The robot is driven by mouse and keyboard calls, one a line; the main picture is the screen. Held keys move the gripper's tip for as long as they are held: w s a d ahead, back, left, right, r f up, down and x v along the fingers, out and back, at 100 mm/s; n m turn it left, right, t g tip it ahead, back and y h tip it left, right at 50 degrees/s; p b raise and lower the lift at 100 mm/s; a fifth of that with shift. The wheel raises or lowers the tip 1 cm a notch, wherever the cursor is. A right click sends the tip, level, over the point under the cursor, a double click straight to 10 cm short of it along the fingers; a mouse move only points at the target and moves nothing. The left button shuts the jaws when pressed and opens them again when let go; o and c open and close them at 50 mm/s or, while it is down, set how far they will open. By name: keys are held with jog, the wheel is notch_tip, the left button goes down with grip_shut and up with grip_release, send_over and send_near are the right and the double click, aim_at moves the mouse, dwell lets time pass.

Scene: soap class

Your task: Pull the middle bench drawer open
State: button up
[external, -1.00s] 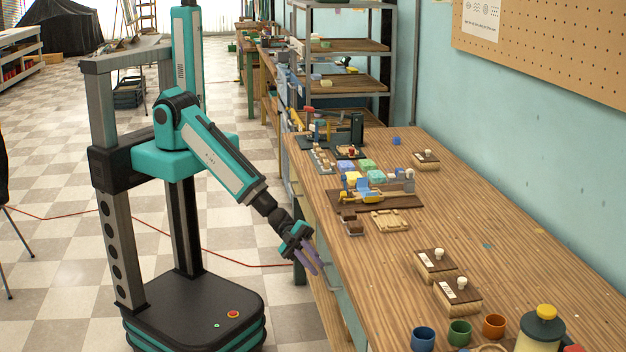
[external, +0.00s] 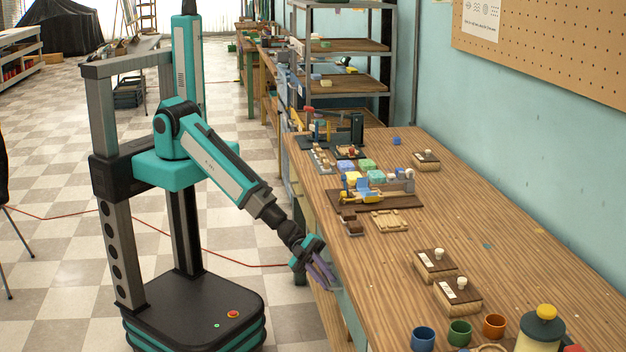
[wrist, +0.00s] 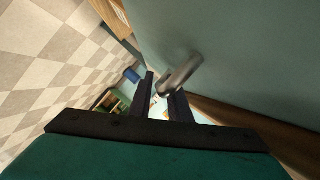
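In the wrist view a grey-green drawer front (wrist: 225,50) fills the upper right, with a short metal bar handle (wrist: 182,74) on it. I cannot tell from this view which drawer it is. My gripper (wrist: 162,84) is open, its two dark fingers apart, with the near end of the handle at the gap by their tips. Whether they touch the handle is unclear. In the external view my gripper (external: 326,274) is beside the bench's front side, below the top's edge. The drawer fronts are mostly hidden there by the bench top and my arm.
The checkered floor (external: 60,260) left of the bench is mostly clear. A red cable (external: 225,258) lies across it.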

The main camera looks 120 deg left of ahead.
jog(key=shift+w, duration=0.15)
grip_shut()
jog(key=shift+d, duration=0.15)
jog(key=s+d+p, duration=0.9)
jog(key=s+d, duration=0.7)
jog(key=shift+s+d, duration=0.3)
dwell(0.4)
jog(key=shift+r, duration=0.1)
grip_release()
